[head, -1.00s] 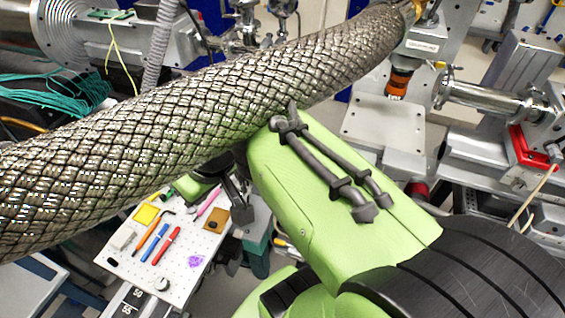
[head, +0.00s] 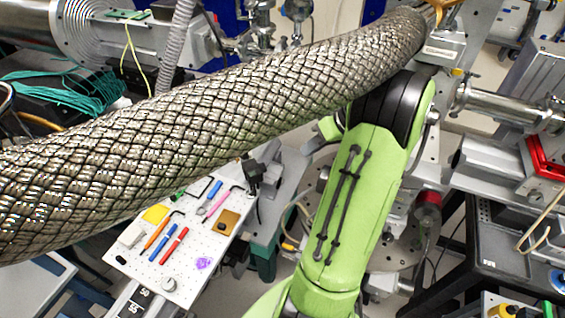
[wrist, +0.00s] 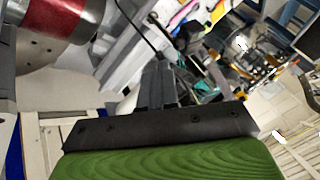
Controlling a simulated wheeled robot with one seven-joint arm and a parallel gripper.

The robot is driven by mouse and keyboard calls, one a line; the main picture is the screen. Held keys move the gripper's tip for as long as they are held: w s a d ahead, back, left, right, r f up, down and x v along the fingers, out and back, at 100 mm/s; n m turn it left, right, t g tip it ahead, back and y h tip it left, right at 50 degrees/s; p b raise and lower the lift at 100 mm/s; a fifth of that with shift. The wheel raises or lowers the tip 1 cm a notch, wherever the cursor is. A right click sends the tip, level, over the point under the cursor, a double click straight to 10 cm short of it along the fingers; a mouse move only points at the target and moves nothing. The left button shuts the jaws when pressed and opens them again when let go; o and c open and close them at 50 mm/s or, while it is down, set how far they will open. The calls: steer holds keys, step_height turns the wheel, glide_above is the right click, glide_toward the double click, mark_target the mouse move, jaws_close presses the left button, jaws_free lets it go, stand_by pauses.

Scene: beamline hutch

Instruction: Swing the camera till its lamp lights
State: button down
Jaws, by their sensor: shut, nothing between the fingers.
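My gripper (wrist: 158,72) shows in the wrist view as two dark fingers shut together, with nothing between them. In the head view I cannot make it out; the braided hose and my own green arm cover much of the middle. A small dark device (head: 251,174) stands by the right edge of the white tool board; it may be the camera, but I cannot tell for sure. A dark shape (wrist: 186,38) beyond the fingertips in the wrist view may be the same device. No lit lamp can be made out.
The thick braided hose (head: 200,125) crosses the head view above my arm. The white tool board (head: 137,258) holds pens and small tools. A red-ended cylinder (head: 428,205) stands right of my arm; a red and silver cylinder (wrist: 50,22) is close in the wrist view.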

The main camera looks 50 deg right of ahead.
mark_target(255, 171)
steer(key=w+a+f+b, duration=0.2)
steer(key=w+a+f, duration=0.4)
steer(key=a+f, duration=0.1)
steer(key=shift+w+f, duration=0.3)
